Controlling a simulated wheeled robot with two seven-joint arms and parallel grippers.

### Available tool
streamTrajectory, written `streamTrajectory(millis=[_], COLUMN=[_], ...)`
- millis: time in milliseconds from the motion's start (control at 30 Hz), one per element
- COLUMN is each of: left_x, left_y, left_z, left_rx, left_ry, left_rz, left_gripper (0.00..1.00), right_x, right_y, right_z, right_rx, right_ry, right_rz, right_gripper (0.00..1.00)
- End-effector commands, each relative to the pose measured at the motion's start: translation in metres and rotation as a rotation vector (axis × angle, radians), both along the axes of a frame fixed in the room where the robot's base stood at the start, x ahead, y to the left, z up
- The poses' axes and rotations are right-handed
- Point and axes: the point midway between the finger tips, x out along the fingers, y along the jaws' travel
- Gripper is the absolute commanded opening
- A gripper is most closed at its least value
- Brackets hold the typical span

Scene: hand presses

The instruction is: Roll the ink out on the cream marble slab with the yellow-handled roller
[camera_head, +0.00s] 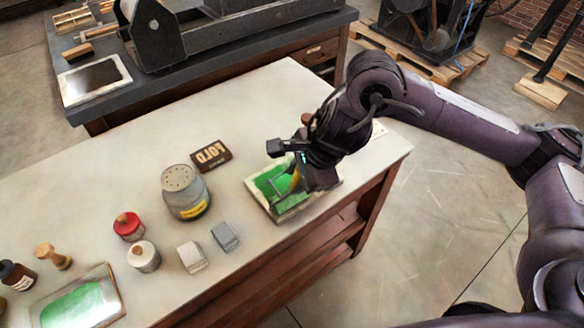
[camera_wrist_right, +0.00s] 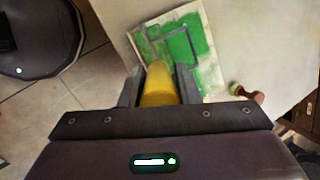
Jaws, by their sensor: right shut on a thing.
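The cream slab (camera_head: 262,204) lies near the right edge of the pale table, with green ink spread unevenly on it. It also shows in the wrist view (camera_wrist_right: 208,46). My right gripper (camera_head: 297,178) is over the slab, pointing down. It is shut on the yellow handle (camera_wrist_right: 158,86) of the roller, which stands between both fingers in the wrist view. The roller's dark frame shows over the green ink beyond the handle. Whether the roller touches the slab I cannot tell. My left gripper is not in view.
A perforated-lid jar (camera_head: 184,194), a dark box (camera_head: 211,156) and grey blocks (camera_head: 225,237) stand left of the slab. Further left are a red-topped jar (camera_head: 128,227), a white jar (camera_head: 144,257) and another green-inked slab (camera_head: 112,300). The table's far middle is clear.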

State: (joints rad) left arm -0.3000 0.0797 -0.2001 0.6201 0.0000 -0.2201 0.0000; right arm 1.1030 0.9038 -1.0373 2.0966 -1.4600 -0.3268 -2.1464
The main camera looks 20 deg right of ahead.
Motion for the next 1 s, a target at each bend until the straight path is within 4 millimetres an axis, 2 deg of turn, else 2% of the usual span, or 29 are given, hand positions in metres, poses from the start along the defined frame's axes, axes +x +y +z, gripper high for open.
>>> streamTrajectory(millis=[167,533,1000], left_x=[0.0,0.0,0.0], left_y=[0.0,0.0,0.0], left_z=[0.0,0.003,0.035], left_rx=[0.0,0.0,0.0], left_ry=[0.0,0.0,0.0], left_rz=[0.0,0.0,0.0], left_gripper=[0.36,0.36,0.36], right_x=[-0.007,-0.007,-0.007], right_y=[-0.003,-0.003,-0.003], right_z=[0.0,0.004,0.04], right_rx=[-0.001,0.0,0.001], right_ry=[-0.001,-0.002,-0.003], right_rz=[-0.001,-0.001,0.0], right_gripper=[0.09,0.09,0.09])
